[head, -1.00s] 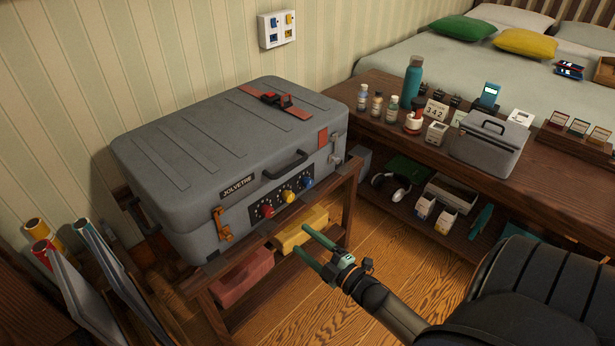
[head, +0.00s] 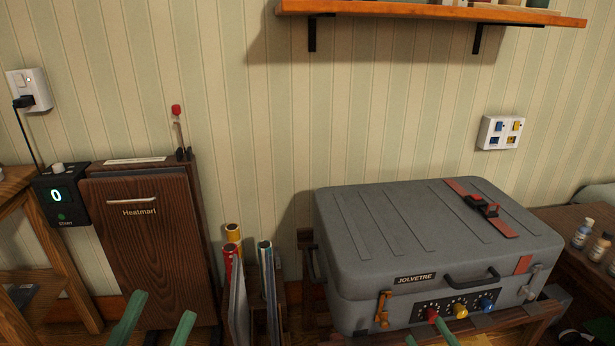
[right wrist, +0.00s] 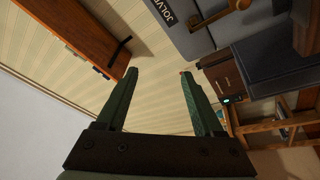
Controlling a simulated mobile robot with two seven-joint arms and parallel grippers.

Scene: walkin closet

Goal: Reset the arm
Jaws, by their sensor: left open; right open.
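My left gripper (head: 160,307) shows at the bottom left of the head view as two green fingers, spread apart with nothing between them. They overlap the lower part of a dark wooden cabinet (head: 150,255) in the picture. My right gripper (head: 422,324) shows only as green fingertips at the bottom edge, in front of the grey suitcase (head: 400,240). In the right wrist view its two green fingers (right wrist: 158,72) are spread and empty. The suitcase also shows at the top of that view (right wrist: 215,28). Both arms are mostly out of the head view.
The suitcase rests on a wooden stand. Rolled tubes (head: 233,235) and boards stand between it and the cabinet. A wooden shelf (head: 430,12) hangs above. A wooden stand (head: 15,190) is at far left, and a table with bottles (head: 583,233) at far right.

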